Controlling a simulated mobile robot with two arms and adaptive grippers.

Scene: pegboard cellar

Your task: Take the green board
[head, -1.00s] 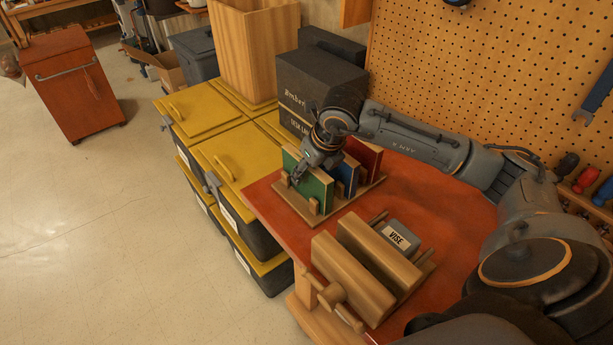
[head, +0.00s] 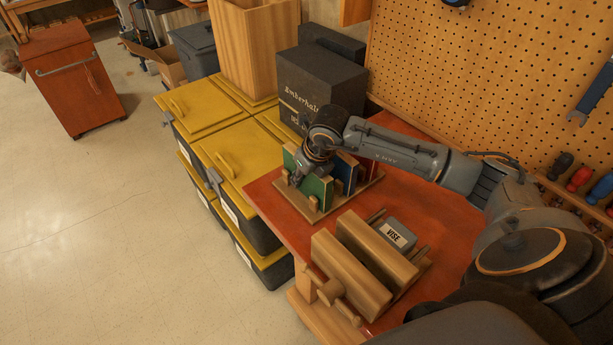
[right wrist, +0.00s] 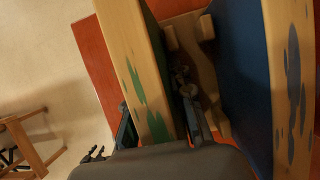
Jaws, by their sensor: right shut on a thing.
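The green board (head: 317,191) stands upright in a wooden rack (head: 352,200) on the red bench top, at its left end. My right gripper (head: 299,177) reaches it from above and is shut on its upper edge. In the right wrist view, the fingers (right wrist: 160,115) lie on both sides of the board's pale wooden edge, which has green paint spots (right wrist: 137,80). A blue board (head: 346,172) stands beside it in the rack, apart from the fingers; it also shows in the right wrist view (right wrist: 245,70). My left gripper is not in view.
A wooden vise (head: 352,270) stands on the bench in front of the rack. Black boxes (head: 318,88) and yellow-lidded bins (head: 225,158) are behind and left. A pegboard (head: 480,70) rises at the right.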

